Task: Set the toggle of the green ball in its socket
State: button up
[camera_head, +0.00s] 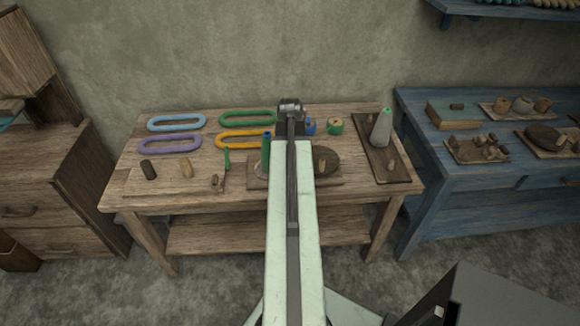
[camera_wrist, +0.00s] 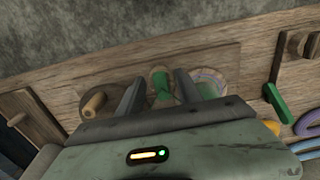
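My gripper (camera_wrist: 160,76) is open in the wrist view, its two dark fingers apart. A green upright piece (camera_wrist: 163,92) on a round base shows between and beyond them, with gaps on both sides. I cannot tell if it is the toggle. In the head view a green ball-like piece (camera_head: 335,126) with a tan top stands at the table's back, right of my arm. A thin green lever (camera_head: 227,157) stands left of my arm; a green lever (camera_wrist: 275,103) also shows in the wrist view. My arm hides my gripper in the head view. No socket is clearly identifiable.
A wooden board (camera_wrist: 70,75) carries a tan peg (camera_wrist: 93,102). On the table (camera_head: 150,205), coloured loops (camera_head: 176,122) lie back left. A pale cone (camera_head: 381,128) stands on a dark board to the right. A blue bench (camera_head: 440,200) stands farther right.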

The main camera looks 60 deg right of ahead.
notch_tip(320, 180, up, 8)
jog(key=p, duration=0.8)
jog(key=shift+f, duration=0.1)
